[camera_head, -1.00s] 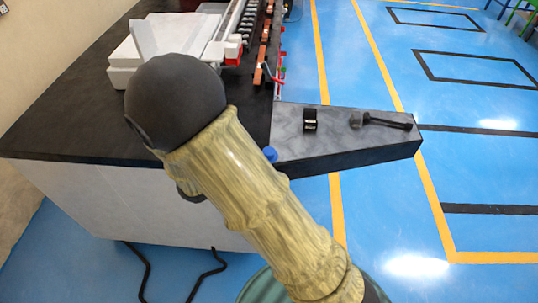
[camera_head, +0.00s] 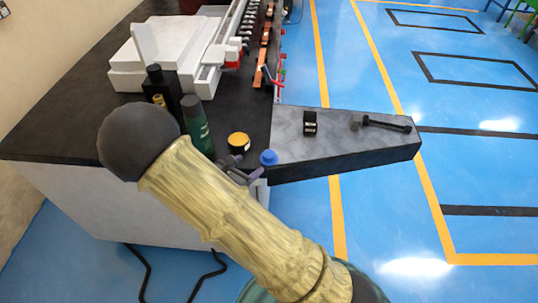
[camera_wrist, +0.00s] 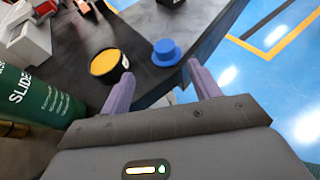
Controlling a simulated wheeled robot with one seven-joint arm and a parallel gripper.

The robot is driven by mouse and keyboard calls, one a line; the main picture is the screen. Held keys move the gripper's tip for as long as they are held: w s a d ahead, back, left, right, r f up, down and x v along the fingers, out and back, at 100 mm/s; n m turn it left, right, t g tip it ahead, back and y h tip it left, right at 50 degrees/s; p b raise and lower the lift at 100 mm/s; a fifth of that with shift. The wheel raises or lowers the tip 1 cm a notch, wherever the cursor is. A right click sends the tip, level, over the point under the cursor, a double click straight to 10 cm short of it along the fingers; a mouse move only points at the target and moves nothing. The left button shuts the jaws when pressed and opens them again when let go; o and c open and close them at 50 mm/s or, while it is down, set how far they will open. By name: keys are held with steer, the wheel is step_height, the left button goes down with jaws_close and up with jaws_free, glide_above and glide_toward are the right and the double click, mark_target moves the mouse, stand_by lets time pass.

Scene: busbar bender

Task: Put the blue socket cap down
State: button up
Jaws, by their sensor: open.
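The blue socket cap (camera_head: 268,158) sits on the grey metal plate (camera_head: 330,150) close to its left front edge. In the wrist view the blue cap (camera_wrist: 166,52) shows a flat brim and a raised round top, upright on the surface. My gripper (camera_wrist: 160,90) is open, with its two purple fingers apart and nothing between them. The cap lies ahead of the fingertips, clear of both. In the head view my gripper (camera_head: 246,176) is at the table's front edge, just left of the cap, partly hidden by my arm.
A round yellow-topped tin (camera_head: 239,142) stands left of the cap. A green bottle (camera_head: 197,125) and a black bottle (camera_head: 162,88) stand further left. A small black item (camera_head: 310,122) and a dark bolt-like tool (camera_head: 385,123) lie on the plate. White machine parts (camera_head: 165,50) are behind.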

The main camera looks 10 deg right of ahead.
mark_target(268, 155)
steer(key=p+x, duration=0.1)
steer(key=x, duration=0.6)
steer(key=shift+w+d+f+p, duration=0.1)
steer(key=shift+w+d+p, duration=0.05)
steer(key=shift+d+p, duration=0.4)
steer(key=p+x, duration=0.2)
steer(key=x, duration=0.1)
steer(key=shift+d, duration=0.25)
steer(key=shift+w+d+f, duration=0.25)
steer(key=shift+f, duration=0.05)
steer(key=c, duration=1.1)
